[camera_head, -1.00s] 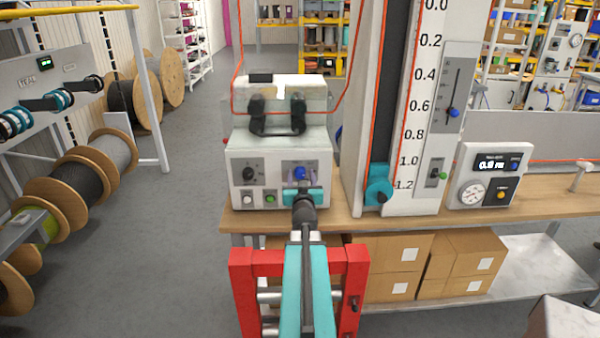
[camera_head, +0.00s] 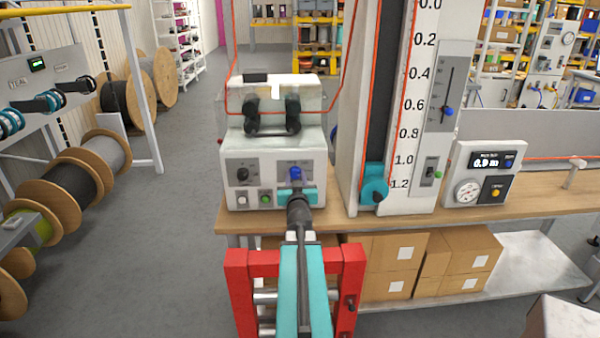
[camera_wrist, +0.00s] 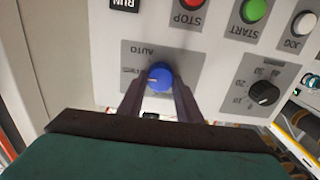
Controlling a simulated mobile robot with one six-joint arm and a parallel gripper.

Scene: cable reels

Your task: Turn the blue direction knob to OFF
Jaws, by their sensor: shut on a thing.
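The blue direction knob (camera_head: 295,173) sits on a grey plate on the front of the white control box (camera_head: 240,195). In the wrist view the knob (camera_wrist: 160,77) shows upside down, with a pale pointer mark toward the left and the word AUTO near it. My gripper (camera_wrist: 158,88) has its two dark fingers on either side of the knob and is shut on it. In the head view my gripper (camera_head: 296,188) reaches the panel from the front, its teal body just below the knob. The other plate markings are too small or covered to read.
A black dial (camera_wrist: 263,93) and the green START button (camera_wrist: 253,10), red STOP button (camera_wrist: 192,4) and white JOG button (camera_wrist: 303,22) are close by. The measuring column (camera_head: 405,120) stands right of the box on the wooden bench (camera_head: 520,197).

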